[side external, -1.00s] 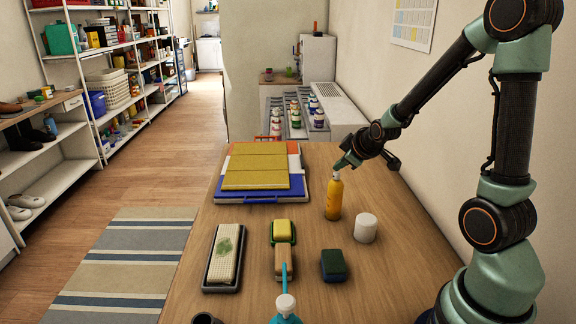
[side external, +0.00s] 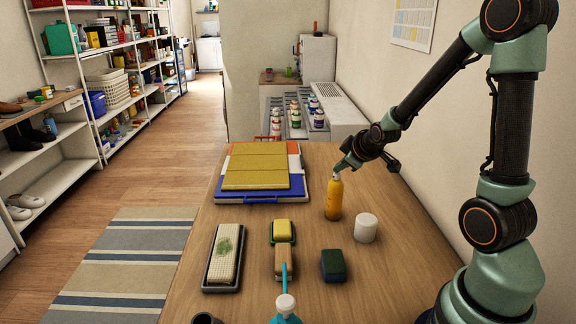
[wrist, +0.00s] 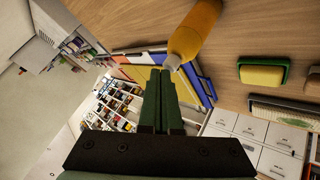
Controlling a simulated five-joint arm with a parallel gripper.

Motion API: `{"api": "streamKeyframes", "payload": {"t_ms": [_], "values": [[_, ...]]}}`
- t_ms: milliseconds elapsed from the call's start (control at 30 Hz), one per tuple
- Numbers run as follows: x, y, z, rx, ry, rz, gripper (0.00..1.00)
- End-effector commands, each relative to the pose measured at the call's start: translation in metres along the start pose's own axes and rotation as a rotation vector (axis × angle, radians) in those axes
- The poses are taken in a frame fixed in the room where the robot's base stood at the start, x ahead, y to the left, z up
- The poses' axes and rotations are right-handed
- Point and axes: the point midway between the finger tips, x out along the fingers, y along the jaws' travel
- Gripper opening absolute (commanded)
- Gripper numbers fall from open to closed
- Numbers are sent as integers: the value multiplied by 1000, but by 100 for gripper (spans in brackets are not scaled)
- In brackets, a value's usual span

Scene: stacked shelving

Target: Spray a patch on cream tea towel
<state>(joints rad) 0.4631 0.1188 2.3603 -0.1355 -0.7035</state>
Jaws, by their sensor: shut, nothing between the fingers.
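The cream tea towel (side external: 227,253), folded with a green print on top, lies on a dark tray at the front left of the table. Part of it shows at the right of the wrist view (wrist: 285,104). An orange-yellow spray bottle (side external: 333,199) with a pale top stands upright right of the middle. My gripper (side external: 340,167) is shut and empty, its tips right at the bottle's top. In the wrist view the shut fingers (wrist: 161,72) are close to the bottle's neck (wrist: 192,35). I cannot tell whether they touch it.
A teal bottle (side external: 285,319) is at the front edge.

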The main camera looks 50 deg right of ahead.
Motion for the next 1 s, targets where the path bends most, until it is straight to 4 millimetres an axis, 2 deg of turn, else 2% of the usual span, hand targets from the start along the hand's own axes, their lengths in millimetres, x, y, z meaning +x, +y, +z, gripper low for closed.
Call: {"api": "streamKeyframes", "payload": {"t_ms": [400, 1000], "values": [[2, -2, 4, 0, -5, -1, 0], [-5, 3, -3, 0, -2, 0, 0]]}}
